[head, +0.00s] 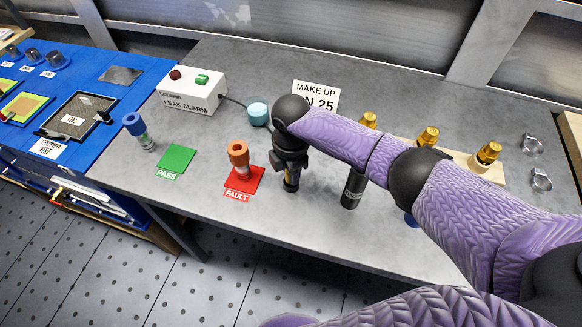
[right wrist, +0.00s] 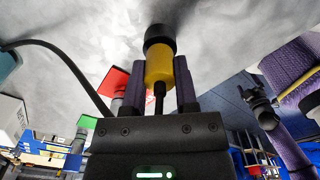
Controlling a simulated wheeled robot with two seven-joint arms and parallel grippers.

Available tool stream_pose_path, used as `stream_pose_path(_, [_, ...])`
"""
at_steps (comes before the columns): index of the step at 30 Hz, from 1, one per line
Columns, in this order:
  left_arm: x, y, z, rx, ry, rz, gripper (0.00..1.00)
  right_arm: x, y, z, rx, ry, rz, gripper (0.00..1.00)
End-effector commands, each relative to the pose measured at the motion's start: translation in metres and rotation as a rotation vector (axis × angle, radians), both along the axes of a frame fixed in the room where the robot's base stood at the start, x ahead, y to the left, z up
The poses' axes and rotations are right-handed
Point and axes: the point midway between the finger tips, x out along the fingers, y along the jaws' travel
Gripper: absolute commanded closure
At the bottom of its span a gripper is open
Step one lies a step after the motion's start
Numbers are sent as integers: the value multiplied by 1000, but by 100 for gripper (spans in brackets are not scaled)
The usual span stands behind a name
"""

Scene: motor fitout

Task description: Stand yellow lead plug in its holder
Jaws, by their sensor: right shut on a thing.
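My right gripper (head: 290,172) is shut on the yellow lead plug (right wrist: 158,66) and points down over the grey table, just right of the red FAULT square. In the right wrist view the plug is a yellow body with a wide black end, held between the two fingers, with a dark lead on the gripper side. In the head view the gripper mostly hides the plug, and I cannot tell whether its black end touches the table. A black cylinder (head: 353,188) stands to the right; I cannot tell whether it is the holder. My left gripper is not clearly seen.
A red FAULT square (head: 243,180) with an orange-topped fitting (head: 238,155) is close on the left. Farther left are a green PASS square (head: 176,158) and a blue-capped fitting (head: 138,130). The leak alarm box (head: 191,92) is behind; brass fittings (head: 487,155) are right.

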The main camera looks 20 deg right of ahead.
Motion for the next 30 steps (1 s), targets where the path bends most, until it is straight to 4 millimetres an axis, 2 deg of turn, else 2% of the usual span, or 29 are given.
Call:
stream_pose_path(5, [0, 1, -3, 2, 1, -1, 0, 0, 0, -5, 0, 0, 0, 100])
stream_pose_path(6, [-1, 1, -3, 1, 2, -1, 0, 0, 0, -5, 0, 0, 0, 59])
stream_pose_path(11, [-1, 0, -2, -1, 1, 0, 0, 0, 0, -4, 0, -1, 0, 25])
stream_pose_path(12, [-1, -1, -2, -2, 1, 0, 0, 0, 0, -4, 0, 0, 0, 22])
stream_pose_path(17, [-1, -4, -3, -6, 2, 2, 0, 0, 0, -4, 0, 0, 0, 20])
stream_pose_path(20, [-1, -6, -3, -9, 2, 3, 0, 0, 0, -4, 0, 0, 0, 0])
stream_pose_path(26, [-1, -8, -2, -12, 3, 3, 0, 0, 0, -4, 0, 0, 0, 0])
stream_pose_path(30, [0, -7, 5, -11, 1, 3, 0, 0, 0, 4, 0, -1, 0, 0])
